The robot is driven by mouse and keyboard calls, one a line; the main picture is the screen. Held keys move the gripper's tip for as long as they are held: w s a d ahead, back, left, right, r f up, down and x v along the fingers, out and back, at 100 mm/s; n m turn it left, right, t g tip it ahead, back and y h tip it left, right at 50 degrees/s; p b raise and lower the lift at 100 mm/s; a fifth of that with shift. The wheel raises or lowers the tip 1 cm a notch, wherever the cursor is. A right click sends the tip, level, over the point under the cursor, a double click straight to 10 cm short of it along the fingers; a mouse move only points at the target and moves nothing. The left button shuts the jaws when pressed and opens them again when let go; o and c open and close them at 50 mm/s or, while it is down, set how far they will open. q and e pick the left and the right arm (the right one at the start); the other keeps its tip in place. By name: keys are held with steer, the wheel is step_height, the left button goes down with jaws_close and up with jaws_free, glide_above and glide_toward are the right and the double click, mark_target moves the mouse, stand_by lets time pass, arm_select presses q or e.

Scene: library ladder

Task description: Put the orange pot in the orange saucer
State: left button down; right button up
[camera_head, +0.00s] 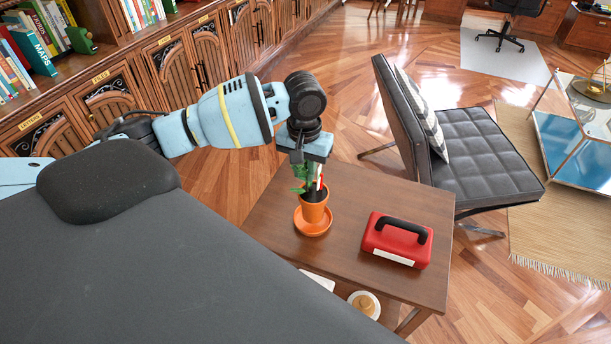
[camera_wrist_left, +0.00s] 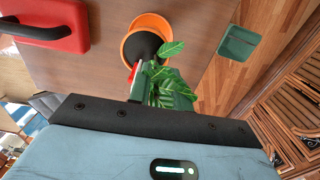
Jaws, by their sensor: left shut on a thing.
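The orange pot (camera_head: 315,212) holds dark soil and a green leafy plant (camera_head: 303,172). It is upright at the left part of the small wooden table. The orange saucer (camera_head: 303,228) is directly under it, with its rim showing around the base; I cannot tell whether the pot touches it. My left gripper (camera_head: 318,184) points down over the pot and is shut on its rim, partly hidden by leaves. In the left wrist view the pot (camera_wrist_left: 129,50) and saucer (camera_wrist_left: 150,17) show beyond the leaves and one red fingertip. My right gripper is not in view.
A red box with a black handle (camera_head: 397,240) stands right of the pot on the table (camera_head: 355,190). A white dish (camera_head: 365,303) is below the table's front edge. A black chair (camera_head: 470,165) is behind right. A green container (camera_wrist_left: 238,44) shows beyond the table.

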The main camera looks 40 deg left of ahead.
mark_target(313, 194)
arm_select(q)
steer(key=shift+w, duration=0.1)
steer(key=shift+w+a, duration=0.15)
steer(key=shift+w, duration=0.05)
steer(key=shift+w+a+f, duration=0.1)
steer(key=shift+f, duration=1.6)
steer(key=c, duration=1.3)
jaws_free()
steer(key=shift+f, duration=0.2)
steer(key=shift+r, duration=0.1)
